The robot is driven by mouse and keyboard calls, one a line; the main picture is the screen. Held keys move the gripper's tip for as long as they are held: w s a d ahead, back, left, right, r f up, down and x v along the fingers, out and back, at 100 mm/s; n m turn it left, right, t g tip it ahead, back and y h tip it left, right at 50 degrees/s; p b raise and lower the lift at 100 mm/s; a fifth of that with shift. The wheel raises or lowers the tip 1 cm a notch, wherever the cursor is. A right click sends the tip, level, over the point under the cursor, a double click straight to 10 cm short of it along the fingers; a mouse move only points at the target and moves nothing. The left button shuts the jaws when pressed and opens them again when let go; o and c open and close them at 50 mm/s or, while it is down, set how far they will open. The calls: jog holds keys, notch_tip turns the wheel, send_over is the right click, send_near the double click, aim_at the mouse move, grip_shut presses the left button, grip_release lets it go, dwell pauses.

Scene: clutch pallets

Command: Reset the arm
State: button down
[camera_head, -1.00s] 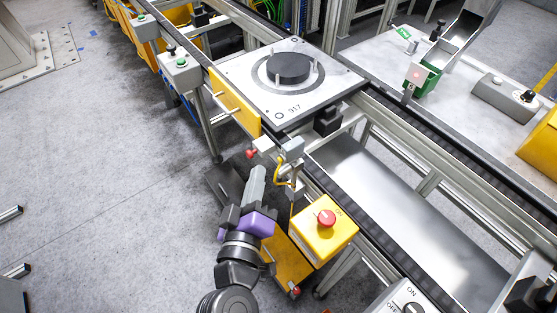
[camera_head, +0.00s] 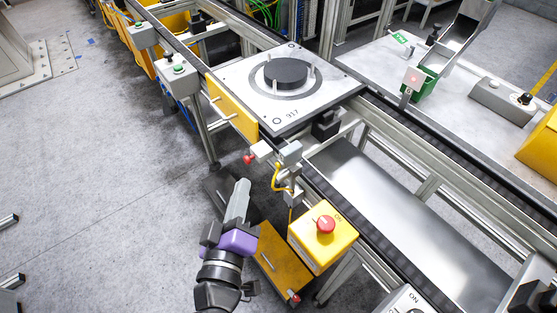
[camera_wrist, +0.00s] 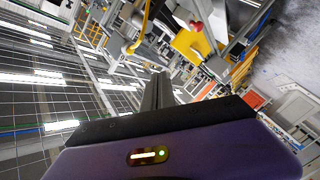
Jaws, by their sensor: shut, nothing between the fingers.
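My gripper (camera_head: 241,190) is at the lower middle of the head view, on the purple wrist of my arm. It points up the picture, over the floor to the left of the conveyor line. Its fingers are shut together and hold nothing. In the wrist view the closed dark fingers (camera_wrist: 157,92) stick up past the purple housing. The gripper looks apart from the equipment around it.
A yellow box with a red emergency button (camera_head: 325,224) stands right of my gripper. The conveyor carries a pallet marked 917 (camera_head: 240,84) with a black disc (camera_head: 286,70). A red-tipped sensor bracket (camera_head: 259,152) juts out nearby.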

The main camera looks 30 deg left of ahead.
jog(key=s+d+f+m+h, duration=0.1)
jog(key=s+d+m, duration=0.3)
jog(key=d, duration=1)
jog(key=s+d+m+h, duration=0.3)
jog(key=s+d+m, duration=0.2)
jog(key=s+d, duration=0.4)
jog(key=s+d+f+m+g+h, duration=0.1)
jog(key=s+d+m, duration=0.4)
jog(key=d, duration=1.4)
jog(key=shift+s+d+f+h, duration=0.2)
jog(key=shift+s+f+h, duration=0.1)
jog(key=shift+s+h, duration=0.75)
